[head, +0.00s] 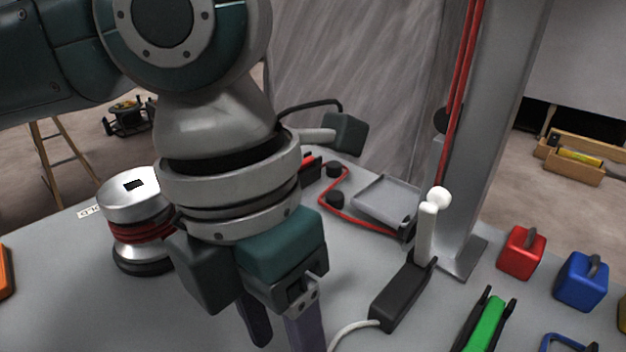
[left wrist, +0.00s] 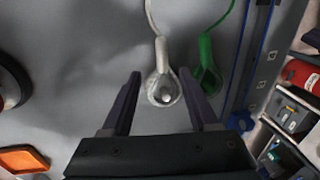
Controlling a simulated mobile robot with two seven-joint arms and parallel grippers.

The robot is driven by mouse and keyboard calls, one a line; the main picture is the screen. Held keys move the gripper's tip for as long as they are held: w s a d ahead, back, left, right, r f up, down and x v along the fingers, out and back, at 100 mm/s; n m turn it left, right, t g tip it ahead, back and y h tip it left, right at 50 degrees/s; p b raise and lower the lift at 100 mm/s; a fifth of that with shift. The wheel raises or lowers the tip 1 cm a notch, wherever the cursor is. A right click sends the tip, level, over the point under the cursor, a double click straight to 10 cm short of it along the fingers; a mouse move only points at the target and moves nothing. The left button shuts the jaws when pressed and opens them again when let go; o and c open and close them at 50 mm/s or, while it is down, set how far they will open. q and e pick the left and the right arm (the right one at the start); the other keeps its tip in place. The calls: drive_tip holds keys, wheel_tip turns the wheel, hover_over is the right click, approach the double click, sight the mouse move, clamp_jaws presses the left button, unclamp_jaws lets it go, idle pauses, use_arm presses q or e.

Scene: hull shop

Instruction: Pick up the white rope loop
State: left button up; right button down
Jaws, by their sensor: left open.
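The white rope loop (left wrist: 157,88) lies in the middle of the left wrist view, teardrop-shaped around a small round metallic piece. Its white line runs up out of the picture. My left gripper (left wrist: 160,75) is open, with one dark finger on each side of the loop. I cannot tell how high the fingers are above it. In the head view my left gripper (head: 277,338) points down over the grey table, and the loop is hidden. A white line (head: 350,328) shows beside it. My right gripper is not in view.
A green loop (left wrist: 207,76) is close beside the right finger. A black holder with a white handle (head: 402,298), a grey post (head: 495,120), a red-banded spool (head: 137,222), a grey tray (head: 388,200), and red (head: 521,256) and blue (head: 580,284) blocks stand around.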

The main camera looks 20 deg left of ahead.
use_arm(q)
drive_tip(key=f, duration=0.3)
drive_tip(key=d+f+b, duration=0.1)
drive_tip(key=f, duration=0.2)
drive_tip(key=shift+s+d, duration=0.15)
drive_tip(key=shift+c, duration=0.2)
clamp_jaws()
